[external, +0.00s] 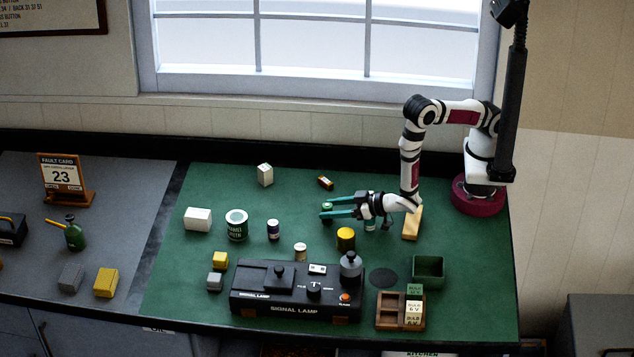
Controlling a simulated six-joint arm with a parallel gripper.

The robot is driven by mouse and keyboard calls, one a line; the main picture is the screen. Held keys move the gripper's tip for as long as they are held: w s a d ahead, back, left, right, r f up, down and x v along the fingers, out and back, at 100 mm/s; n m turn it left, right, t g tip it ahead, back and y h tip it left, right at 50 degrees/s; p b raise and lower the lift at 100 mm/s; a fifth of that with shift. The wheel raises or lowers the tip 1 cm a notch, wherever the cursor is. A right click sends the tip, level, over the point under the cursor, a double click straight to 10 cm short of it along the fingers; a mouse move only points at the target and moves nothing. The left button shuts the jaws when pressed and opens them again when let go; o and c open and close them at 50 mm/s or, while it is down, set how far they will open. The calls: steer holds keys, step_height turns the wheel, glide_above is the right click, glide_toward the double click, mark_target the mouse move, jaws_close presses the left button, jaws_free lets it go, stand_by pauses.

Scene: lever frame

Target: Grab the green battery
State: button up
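My gripper (325,209) reaches left from the arm, low over the green mat (185,285). Its two teal fingers are spread apart. A small dark green round shape shows between the fingertips; it may be the green battery, but it is too small to be sure, and I cannot tell whether the fingers touch it. A short pale and teal cylinder (370,225) shows just below the gripper's body, partly hidden by it. I cannot tell if that one is a battery.
A yellow can (346,239), a dark-banded cylinder (273,229) and a paint tin (237,224) stand nearby. A green bin (429,269) and wooden tray (386,322) are front right.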

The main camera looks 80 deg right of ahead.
jaws_close()
